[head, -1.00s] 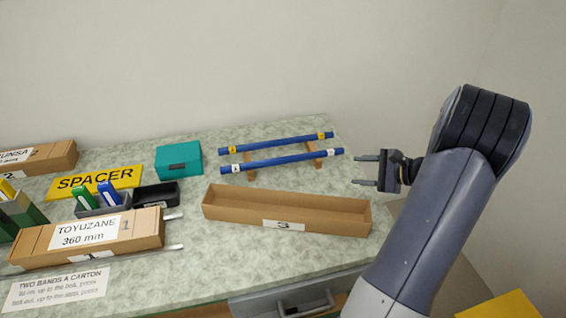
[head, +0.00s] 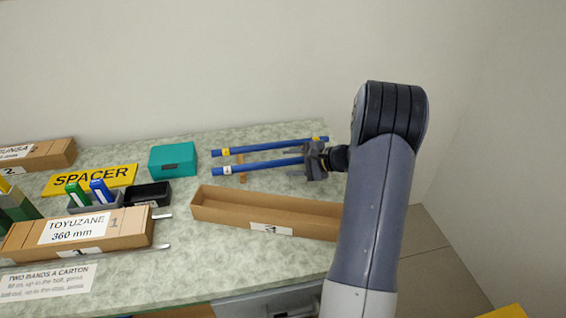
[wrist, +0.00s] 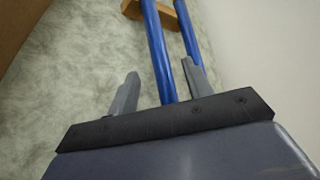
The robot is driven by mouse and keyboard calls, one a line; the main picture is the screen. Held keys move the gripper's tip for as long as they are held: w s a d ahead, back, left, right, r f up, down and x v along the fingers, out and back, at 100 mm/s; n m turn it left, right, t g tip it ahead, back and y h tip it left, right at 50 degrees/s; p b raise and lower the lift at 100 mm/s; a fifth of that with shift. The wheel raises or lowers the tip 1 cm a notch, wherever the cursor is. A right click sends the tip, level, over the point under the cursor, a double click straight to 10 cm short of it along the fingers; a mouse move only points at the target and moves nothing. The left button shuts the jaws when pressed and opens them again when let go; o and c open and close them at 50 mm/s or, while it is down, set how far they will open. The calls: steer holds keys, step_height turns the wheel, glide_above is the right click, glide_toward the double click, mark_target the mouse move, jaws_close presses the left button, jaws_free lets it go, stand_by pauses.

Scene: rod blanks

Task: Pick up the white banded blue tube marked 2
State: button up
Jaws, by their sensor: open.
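The white-banded blue tube (head: 262,165) is the nearer of two parallel blue tubes lying across wooden supports; its left band is white, and the mark on it is too small to read. The yellow-banded blue tube (head: 262,147) lies behind it. My gripper (head: 296,164) is open at the right end of the white-banded tube and hides that end. In the wrist view, the nearer tube (wrist: 157,45) runs between the two open fingers of my gripper (wrist: 161,78). The other tube (wrist: 188,32) passes outside the right finger. I cannot tell whether the fingers touch the tube.
A long open cardboard box (head: 225,213) lies just in front of the tubes. A teal box (head: 173,159) and a black bin (head: 148,195) stand to the left. A labelled carton (head: 75,232) and a yellow SPACER sign (head: 90,180) are further left. The wall is behind.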

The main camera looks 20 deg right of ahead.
mark_target(279, 164)
steer(key=x, duration=0.4)
steer(key=shift+a, duration=0.15)
jaws_close()
